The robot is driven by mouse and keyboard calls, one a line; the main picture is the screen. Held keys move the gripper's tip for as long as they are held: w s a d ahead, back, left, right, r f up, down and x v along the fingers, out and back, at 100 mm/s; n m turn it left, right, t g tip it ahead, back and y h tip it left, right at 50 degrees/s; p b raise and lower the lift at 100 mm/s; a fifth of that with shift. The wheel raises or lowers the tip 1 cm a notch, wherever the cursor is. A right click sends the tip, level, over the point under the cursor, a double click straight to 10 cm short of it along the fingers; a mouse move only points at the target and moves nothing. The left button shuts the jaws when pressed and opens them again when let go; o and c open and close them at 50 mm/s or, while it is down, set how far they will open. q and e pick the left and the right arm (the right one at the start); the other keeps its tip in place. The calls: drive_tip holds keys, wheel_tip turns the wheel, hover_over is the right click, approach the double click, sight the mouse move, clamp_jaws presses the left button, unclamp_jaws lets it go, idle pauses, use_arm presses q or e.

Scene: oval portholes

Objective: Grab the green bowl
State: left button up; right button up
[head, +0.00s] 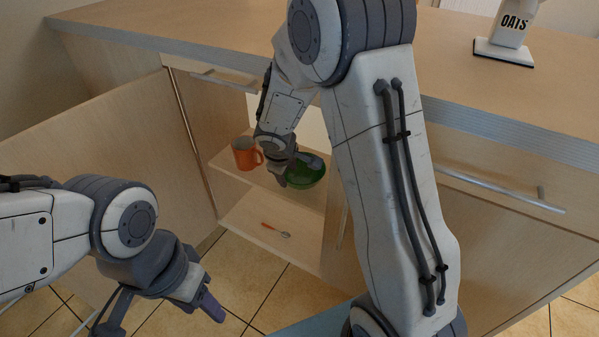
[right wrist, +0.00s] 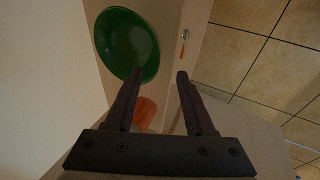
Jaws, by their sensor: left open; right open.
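The green bowl (head: 309,177) sits on the upper shelf inside the open cabinet, partly hidden behind my right gripper (head: 298,172). In the right wrist view the bowl (right wrist: 127,45) lies at upper left, mostly beyond the left finger. My right gripper (right wrist: 158,74) is open and empty, and the left fingertip overlaps the bowl's lower rim in the picture. I cannot tell whether it touches. My left gripper (head: 211,308) is outside the cabinet at lower left, seen from the side, away from the bowl and holding nothing visible.
An orange mug (head: 244,154) stands left of the bowl on the same shelf. A utensil with an orange handle (head: 276,230) lies on the level below. The open door (head: 100,180) is at left.

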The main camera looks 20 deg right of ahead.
sight(292, 184)
drive_tip(key=b+x, duration=0.2)
drive_tip(key=x, duration=0.3)
drive_tip(key=b+x, duration=0.2)
drive_tip(key=x, duration=0.3)
drive_tip(key=shift+w+d+r, duration=0.1)
drive_tip(key=shift+w+d, duration=0.1)
clamp_jaws()
idle(1.1)
